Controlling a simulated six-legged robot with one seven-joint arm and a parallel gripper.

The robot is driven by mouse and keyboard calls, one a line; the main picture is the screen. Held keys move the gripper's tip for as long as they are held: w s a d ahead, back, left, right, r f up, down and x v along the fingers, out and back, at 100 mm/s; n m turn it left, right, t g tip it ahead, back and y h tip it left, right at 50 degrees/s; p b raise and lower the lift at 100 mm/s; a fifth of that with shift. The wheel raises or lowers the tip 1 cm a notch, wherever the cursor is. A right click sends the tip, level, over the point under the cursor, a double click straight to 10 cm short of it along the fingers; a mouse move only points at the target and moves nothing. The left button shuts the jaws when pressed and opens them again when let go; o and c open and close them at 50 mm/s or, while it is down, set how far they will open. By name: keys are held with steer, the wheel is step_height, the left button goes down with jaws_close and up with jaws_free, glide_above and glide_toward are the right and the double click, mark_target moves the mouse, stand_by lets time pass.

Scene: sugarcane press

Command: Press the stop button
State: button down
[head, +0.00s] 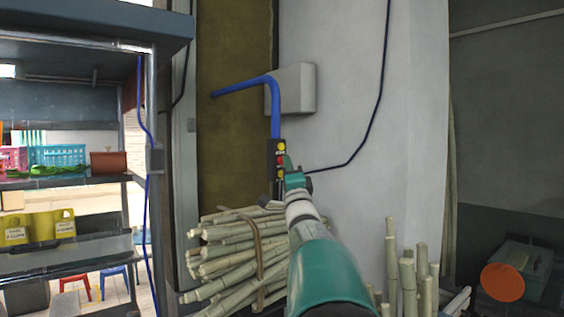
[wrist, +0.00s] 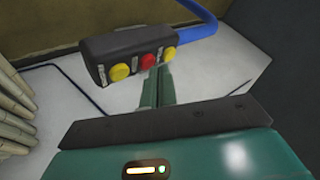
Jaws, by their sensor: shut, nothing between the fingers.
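A dark control box (head: 270,168) hangs from a blue conduit in front of the wall. In the wrist view the box (wrist: 100,48) carries a red button (wrist: 148,61) between two yellow buttons, one on the left (wrist: 120,72) and one on the right (wrist: 168,53). Small labels beside the buttons are unreadable. My gripper (wrist: 161,72) is shut and empty. Its fingertips appear just below and right of the red button in the wrist view; I cannot tell whether they touch the box. In the head view my gripper (head: 289,170) partly covers the box's lower right side.
A bundle of cut cane (head: 235,250) lies below the box, and upright canes (head: 408,275) stand to the right. A grey junction box (head: 297,88) is on the wall above. Shelves (head: 70,262) with baskets and yellow containers stand at left. A dark cable (head: 375,100) hangs along the wall.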

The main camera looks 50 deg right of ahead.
steer(key=shift+w+d, duration=0.1)
steer(key=shift+w, duration=0.35)
stand_by(0.8)
steer(key=shift+s, duration=0.1)
steer(key=shift+s+a, duration=0.2)
steer(key=shift+s, duration=0.5)
steer(key=shift+s, duration=0.15)
steer(key=shift+s+a, duration=0.2)
steer(key=shift+s, duration=0.6)
steer(key=shift+s+a, duration=0.15)
steer(key=shift+s, duration=0.6)
steer(key=shift+s+a, duration=0.2)
steer(key=shift+s, duration=0.6)
